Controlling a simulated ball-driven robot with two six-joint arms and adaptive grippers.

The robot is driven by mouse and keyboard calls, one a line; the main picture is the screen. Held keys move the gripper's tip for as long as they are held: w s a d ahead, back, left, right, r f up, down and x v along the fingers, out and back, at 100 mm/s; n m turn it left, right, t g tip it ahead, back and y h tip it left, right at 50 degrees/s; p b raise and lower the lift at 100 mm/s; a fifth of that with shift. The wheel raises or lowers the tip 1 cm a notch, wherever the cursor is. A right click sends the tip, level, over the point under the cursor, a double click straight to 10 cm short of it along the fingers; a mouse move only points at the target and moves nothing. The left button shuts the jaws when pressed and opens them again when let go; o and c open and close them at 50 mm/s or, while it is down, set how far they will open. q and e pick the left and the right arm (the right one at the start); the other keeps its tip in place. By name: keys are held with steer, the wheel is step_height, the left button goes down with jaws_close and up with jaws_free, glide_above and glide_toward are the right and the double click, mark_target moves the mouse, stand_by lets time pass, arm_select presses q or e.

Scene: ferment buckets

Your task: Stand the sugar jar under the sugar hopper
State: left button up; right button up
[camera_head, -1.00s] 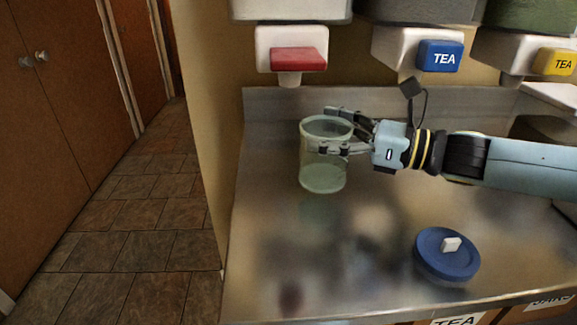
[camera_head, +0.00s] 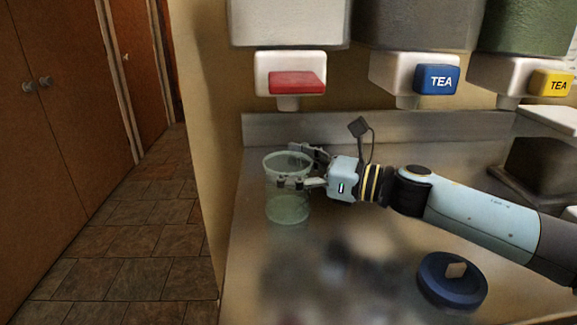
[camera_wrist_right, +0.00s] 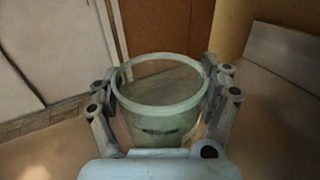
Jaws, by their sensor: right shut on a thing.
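The clear greenish jar (camera_head: 288,205) is upright and open-topped, with no label that I can read. My right gripper (camera_head: 290,166) is shut on its upper part from the right. In the right wrist view, the fingers flank the jar (camera_wrist_right: 162,120) on both sides, and its rim faces me. The hopper with the red lever (camera_head: 297,83) and a white spout hangs above, towards the wall. In the head view, the jar shows below that spout, but I cannot tell if it is directly under it or if its base touches the counter. My left gripper is not in view.
Hoppers with a blue TEA lever (camera_head: 437,80) and a yellow TEA lever (camera_head: 551,84) hang to the right. A blue lid (camera_head: 452,285) lies on the metal counter (camera_head: 375,280) at front right. The counter's left edge is near the jar, with tiled floor (camera_head: 130,250) beyond.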

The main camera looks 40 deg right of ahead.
steer(key=shift+f, duration=0.15)
steer(key=o, duration=1.6)
